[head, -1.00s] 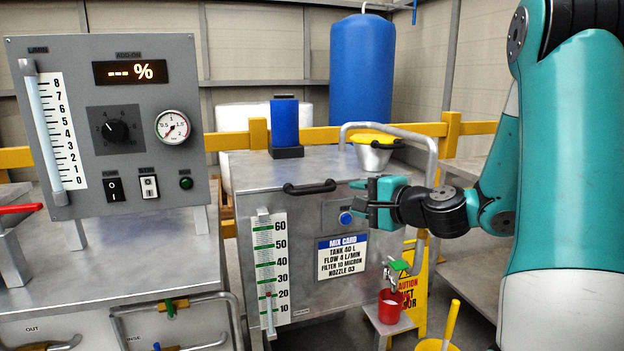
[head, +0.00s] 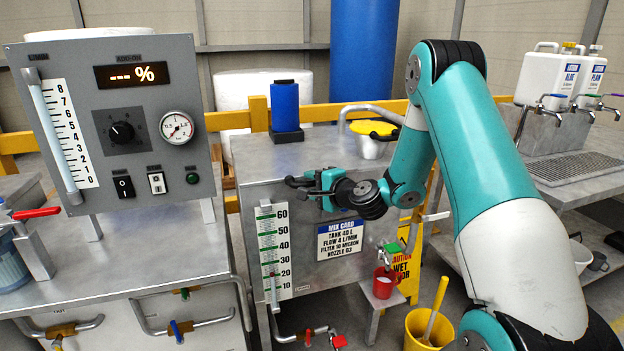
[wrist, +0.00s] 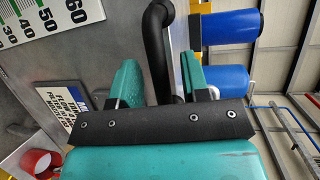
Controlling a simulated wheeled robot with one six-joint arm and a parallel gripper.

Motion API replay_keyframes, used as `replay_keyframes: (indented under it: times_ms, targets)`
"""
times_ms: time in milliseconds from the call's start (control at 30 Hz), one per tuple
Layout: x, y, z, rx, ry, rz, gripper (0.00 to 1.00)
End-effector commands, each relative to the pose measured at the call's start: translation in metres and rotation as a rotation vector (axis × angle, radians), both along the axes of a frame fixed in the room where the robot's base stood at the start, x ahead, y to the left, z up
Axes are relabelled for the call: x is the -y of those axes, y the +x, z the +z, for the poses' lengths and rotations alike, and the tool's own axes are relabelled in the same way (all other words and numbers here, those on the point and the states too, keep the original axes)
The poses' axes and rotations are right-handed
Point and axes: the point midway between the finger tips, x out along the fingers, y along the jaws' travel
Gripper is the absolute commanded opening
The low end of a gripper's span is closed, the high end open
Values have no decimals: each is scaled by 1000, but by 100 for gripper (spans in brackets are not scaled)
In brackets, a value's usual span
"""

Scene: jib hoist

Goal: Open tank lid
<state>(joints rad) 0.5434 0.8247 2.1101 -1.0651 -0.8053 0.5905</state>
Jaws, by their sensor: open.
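The metal tank (head: 236,215) stands in the middle of the head view, with its flat top lid (head: 258,160) down. A black bar handle (head: 291,181) is at the lid's front edge. My gripper (head: 306,181) is at this handle and covers its right part. In the wrist view the handle (wrist: 157,40) passes between the two teal fingers of my gripper (wrist: 160,80), which are apart. A gap shows on the left of the handle; I cannot tell whether either finger touches it.
A control panel (head: 150,125) stands at left. A red cup (head: 384,284) and yellow bucket (head: 428,330) are below.

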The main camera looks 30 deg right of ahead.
Motion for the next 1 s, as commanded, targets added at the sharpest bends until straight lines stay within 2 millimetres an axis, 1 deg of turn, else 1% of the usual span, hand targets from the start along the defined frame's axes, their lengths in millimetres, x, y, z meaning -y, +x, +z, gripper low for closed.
replay_keyframes:
  times_ms: [100, 333, 367, 400, 467, 500, 533, 767, 867, 1000]
  targets:
    - [-1, 5, -1, 0, 0, -1, 42]
    - [0, 6, -1, 1, 0, -1, 42]
    - [0, 6, -1, 1, 0, -1, 40]
    - [0, 5, -1, 1, 0, -1, 31]
    - [0, 6, -1, 1, 0, -1, 17]
    - [0, 5, -1, 1, 0, -1, 8]
    - [0, 5, -1, 1, 0, -1, 1]
    - [0, 5, 0, -1, 0, -2, 0]
    - [3, 4, 4, -8, 3, -6, 0]
    - [14, 1, 16, -32, 10, -21, 0]
